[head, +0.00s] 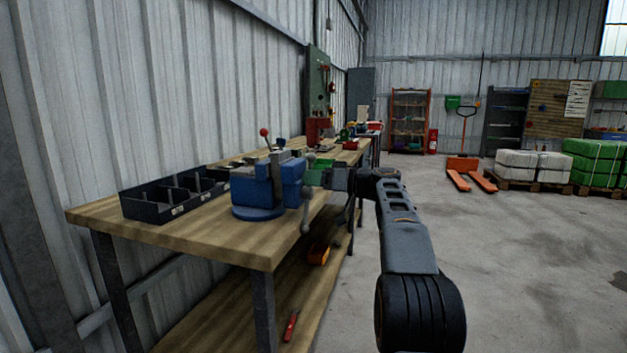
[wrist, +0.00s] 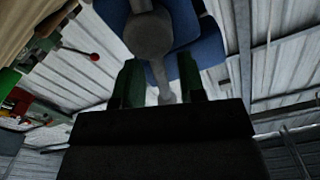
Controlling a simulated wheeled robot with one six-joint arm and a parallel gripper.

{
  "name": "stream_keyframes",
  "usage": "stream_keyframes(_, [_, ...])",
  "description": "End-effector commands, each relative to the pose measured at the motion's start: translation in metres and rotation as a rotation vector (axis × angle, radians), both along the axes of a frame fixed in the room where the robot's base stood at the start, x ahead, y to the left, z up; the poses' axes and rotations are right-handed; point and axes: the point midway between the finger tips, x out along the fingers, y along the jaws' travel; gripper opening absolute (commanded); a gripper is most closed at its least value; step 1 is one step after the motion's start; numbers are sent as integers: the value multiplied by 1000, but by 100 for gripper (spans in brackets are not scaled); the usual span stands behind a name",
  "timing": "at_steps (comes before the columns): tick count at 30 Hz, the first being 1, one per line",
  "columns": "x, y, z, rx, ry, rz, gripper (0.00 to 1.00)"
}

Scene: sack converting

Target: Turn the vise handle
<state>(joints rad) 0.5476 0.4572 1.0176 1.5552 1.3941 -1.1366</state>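A blue vise (head: 258,190) with grey jaws stands on the wooden workbench, near its front edge. Its grey handle (head: 306,208) is on the right side, with a rounded lower end. In the wrist view the round grey screw end (wrist: 148,35) and the handle bar (wrist: 161,78) show in front of the blue body (wrist: 188,28). My gripper (wrist: 160,66) has its two green fingers apart, one on each side of the bar as seen from the wrist. I see gaps beside the bar, but cannot tell its depth relative to the fingertips. In the head view my gripper (head: 319,174) is right of the vise.
A black divided tray (head: 160,204) sits left of the vise on the workbench (head: 238,246). A red-knobbed lever (head: 265,135) shows behind the vise. An orange item (head: 318,254) and a red-handled tool (head: 290,325) lie on the lower shelf.

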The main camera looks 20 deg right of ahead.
Motion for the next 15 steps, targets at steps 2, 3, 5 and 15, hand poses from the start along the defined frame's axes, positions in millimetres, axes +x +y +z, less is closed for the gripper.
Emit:
stream_keyframes(2, [0, 0, 0, 0, 1, 0, 42])
stream_keyframes(3, [0, 0, 0, 0, 1, 0, 42])
stream_keyframes(5, [0, 0, -1, 0, 1, 0, 42])
stream_keyframes(15, [-16, -19, 0, 1, 3, -3, 42])
